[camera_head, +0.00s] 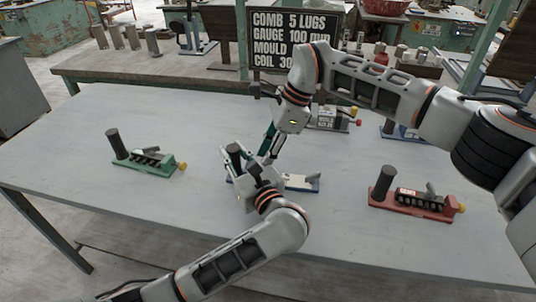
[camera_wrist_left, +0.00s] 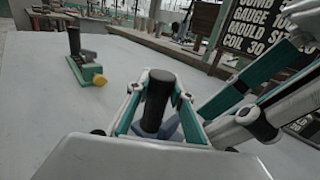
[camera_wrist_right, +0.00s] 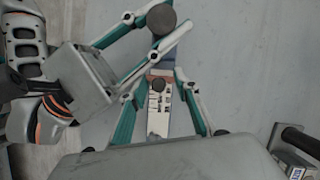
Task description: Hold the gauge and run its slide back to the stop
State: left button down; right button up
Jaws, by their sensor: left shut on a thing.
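The held gauge has a white body (camera_head: 300,182) on a blue base and a dark upright cylindrical handle (camera_head: 234,154). My left gripper (camera_wrist_left: 156,95) is shut on this handle, with a finger on each side. The handle top (camera_wrist_right: 161,18) also shows in the right wrist view. My right gripper (camera_wrist_right: 163,92) is open above the gauge. Its fingers stand apart on either side of the white body (camera_wrist_right: 158,118), which has dark markings and a brownish end piece (camera_wrist_right: 159,78). I cannot tell whether they touch it. Much of the gauge is hidden by my grippers in the head view.
A green gauge (camera_head: 150,158) stands left and a red one (camera_head: 410,200) right on the grey table (camera_head: 85,130). Others stand behind, including one with a yellow knob (camera_head: 354,112). A black sign (camera_head: 292,38) rises at the back.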

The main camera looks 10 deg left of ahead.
pick_arm(q)
jog(key=shift+a, duration=0.1)
pick_arm(e)
jog(key=shift+d+r, duration=0.1)
jog(key=v, duration=1.1)
jog(key=shift+d+r, duration=0.2)
jog(key=shift+r, duration=0.2)
pick_arm(q)
jog(key=c, duration=1.7)
grip_release()
